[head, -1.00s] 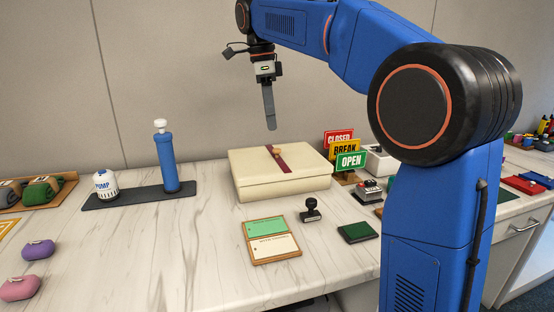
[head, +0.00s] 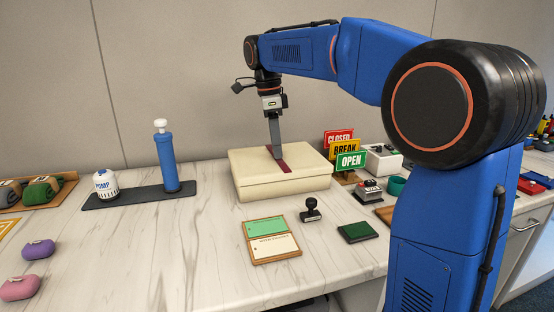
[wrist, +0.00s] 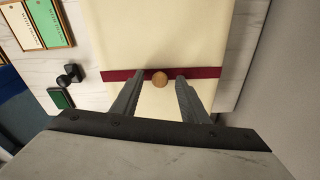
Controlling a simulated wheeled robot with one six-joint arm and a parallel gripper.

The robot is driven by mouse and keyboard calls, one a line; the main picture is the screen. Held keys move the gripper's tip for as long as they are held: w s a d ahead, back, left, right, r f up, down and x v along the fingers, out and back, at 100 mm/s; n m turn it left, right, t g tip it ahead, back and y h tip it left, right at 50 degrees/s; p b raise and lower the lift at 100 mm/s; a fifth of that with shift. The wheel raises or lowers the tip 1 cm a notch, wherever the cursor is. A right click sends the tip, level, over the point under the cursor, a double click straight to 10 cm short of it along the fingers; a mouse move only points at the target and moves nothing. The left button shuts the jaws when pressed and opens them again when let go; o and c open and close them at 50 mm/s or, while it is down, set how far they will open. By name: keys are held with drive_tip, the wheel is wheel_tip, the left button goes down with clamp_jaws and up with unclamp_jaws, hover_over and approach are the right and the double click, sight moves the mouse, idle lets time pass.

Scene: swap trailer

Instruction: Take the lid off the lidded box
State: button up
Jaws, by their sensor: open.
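The lidded box (head: 262,188) is cream coloured and stands on the marble counter. Its lid (head: 250,165) is on, with a dark red band (wrist: 120,75) across it and a round wooden knob (wrist: 160,79) on the band. My gripper (head: 276,155) points down over the middle of the lid and hides the knob in the head view. In the wrist view my gripper (wrist: 158,80) is open, one finger on each side of the knob. Neither finger visibly touches it.
In front of the box lie a green-and-cream card board (head: 270,240), a black stamp (head: 311,210) and a green pad (head: 358,232). The OPEN sign (head: 350,161) stands close right. A blue pump (head: 166,160) stands left.

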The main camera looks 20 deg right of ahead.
clamp_jaws()
drive_tip(key=shift+r, duration=0.1)
